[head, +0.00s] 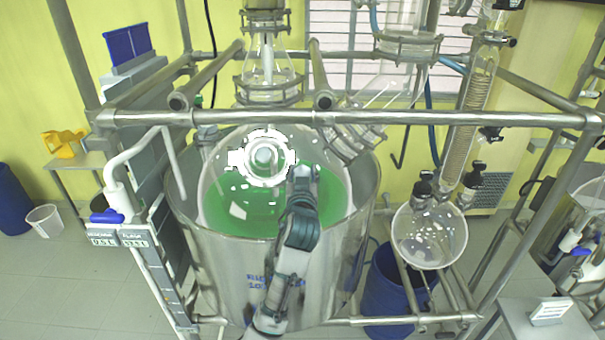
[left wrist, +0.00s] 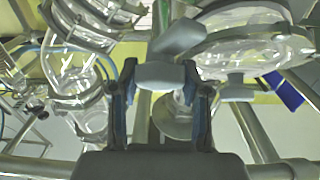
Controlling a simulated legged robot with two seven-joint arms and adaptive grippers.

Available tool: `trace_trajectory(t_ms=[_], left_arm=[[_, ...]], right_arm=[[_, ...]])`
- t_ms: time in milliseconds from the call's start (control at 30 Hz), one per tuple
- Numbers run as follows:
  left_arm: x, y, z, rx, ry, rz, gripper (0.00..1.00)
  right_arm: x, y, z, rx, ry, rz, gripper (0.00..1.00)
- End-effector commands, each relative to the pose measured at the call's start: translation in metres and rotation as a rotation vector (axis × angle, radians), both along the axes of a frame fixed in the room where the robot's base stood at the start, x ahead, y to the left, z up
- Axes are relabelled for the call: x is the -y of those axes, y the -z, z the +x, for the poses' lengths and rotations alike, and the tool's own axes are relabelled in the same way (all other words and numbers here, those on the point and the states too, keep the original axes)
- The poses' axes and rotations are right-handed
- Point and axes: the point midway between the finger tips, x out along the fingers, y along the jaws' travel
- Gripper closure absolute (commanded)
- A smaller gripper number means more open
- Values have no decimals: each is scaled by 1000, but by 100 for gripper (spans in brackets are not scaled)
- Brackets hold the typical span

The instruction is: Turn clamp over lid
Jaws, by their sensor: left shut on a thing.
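A white ring-shaped lid fitting (head: 281,172) with a round centre sits on top of the clear glass reactor vessel (head: 218,180). My left gripper (head: 303,171) is just right of and below the ring. In the left wrist view my left gripper (left wrist: 160,76) has its two dark fingers closed on the sides of a pale grey block, which looks like the clamp's handle (left wrist: 160,75). Another grey piece (left wrist: 180,38) shows just beyond it. The rest of the clamp is hard to make out. My right gripper is in neither view.
The vessel stands in a large steel pot (head: 240,265) with green liquid showing. A horizontal steel bar (head: 400,119) crosses above, and a flanged glass elbow (head: 350,140) is close on the right. A round flask (head: 430,240) hangs farther right.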

Motion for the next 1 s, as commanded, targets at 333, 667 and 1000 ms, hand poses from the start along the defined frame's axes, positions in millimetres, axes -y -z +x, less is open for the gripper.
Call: trace_trajectory(t_ms=[333, 667, 1000], left_arm=[[0, 2, 1, -5, 5, 10, 88], [-1, 1, 1, -7, 54, 68, 88], [-1, 0, 1, -7, 227, 277, 88]], right_arm=[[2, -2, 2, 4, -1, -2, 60], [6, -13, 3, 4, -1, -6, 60], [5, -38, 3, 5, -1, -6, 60]])
